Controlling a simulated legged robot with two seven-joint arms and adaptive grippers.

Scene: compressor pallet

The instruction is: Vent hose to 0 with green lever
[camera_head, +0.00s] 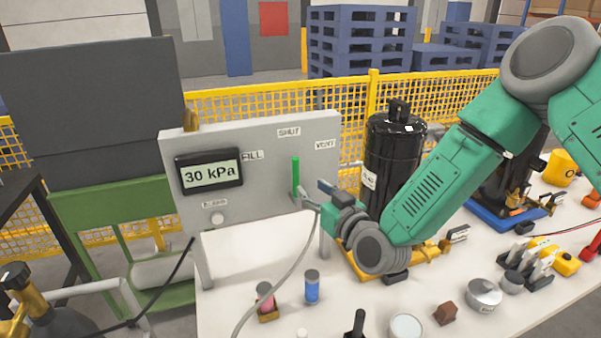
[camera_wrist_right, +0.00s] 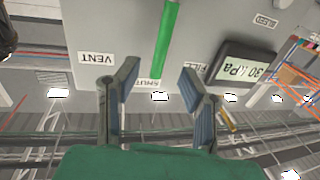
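The green lever (camera_head: 296,177) is on the grey panel (camera_head: 262,190) and points up toward the SHUT label (camera_head: 289,132). The FILL label (camera_head: 253,155) is left of it and the VENT label (camera_head: 325,144) right. The display (camera_head: 209,172) reads 30 kPa. My right gripper (camera_head: 315,194) is just right of the lever's lower part. In the wrist view, which is upside down, the lever (camera_wrist_right: 165,40) reaches between the two spread fingers of my right gripper (camera_wrist_right: 158,76). I cannot tell whether they touch it. My left gripper is not in view.
A grey hose (camera_head: 291,270) runs down from the panel to the white table (camera_head: 245,255). A black tank (camera_head: 391,150) stands behind my right arm. Small parts, including a blue cylinder (camera_head: 312,287), stand in front. A gas cylinder valve (camera_head: 25,285) is at lower left.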

